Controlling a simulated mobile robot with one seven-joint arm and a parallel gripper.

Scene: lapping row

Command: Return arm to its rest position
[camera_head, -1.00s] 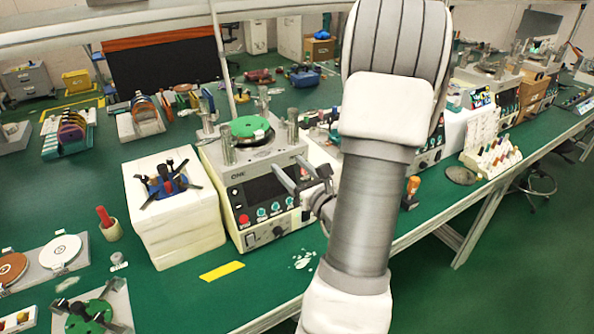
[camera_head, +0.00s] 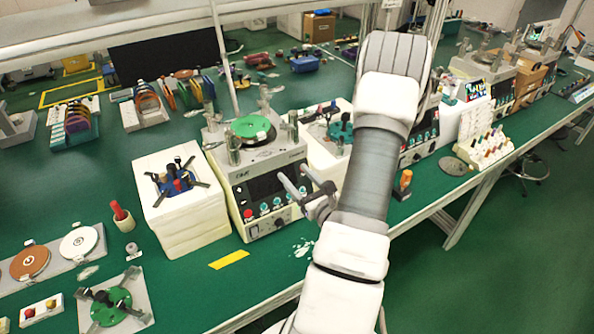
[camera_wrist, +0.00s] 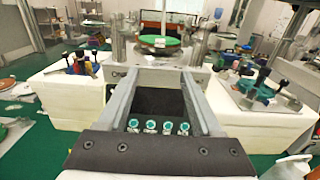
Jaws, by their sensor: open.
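My gripper (camera_head: 297,190) is open and empty, in front of the control panel of a lapping machine (camera_head: 246,172) with a green disc on top. Its two grey fingers (camera_wrist: 156,92) frame the machine's dark screen and a row of teal knobs in the wrist view. Nothing is between the fingers. My arm rises in the right middle of the head view, its white and grey links bent, hiding part of the bench and the machines behind it.
A white block (camera_head: 185,215) with a blue fixture stands left of the machine. Another white block with a teal fixture (camera_wrist: 262,95) stands to its right. An orange-topped bottle (camera_head: 403,183) stands near the bench edge. Green floor (camera_head: 480,270) lies open at the right.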

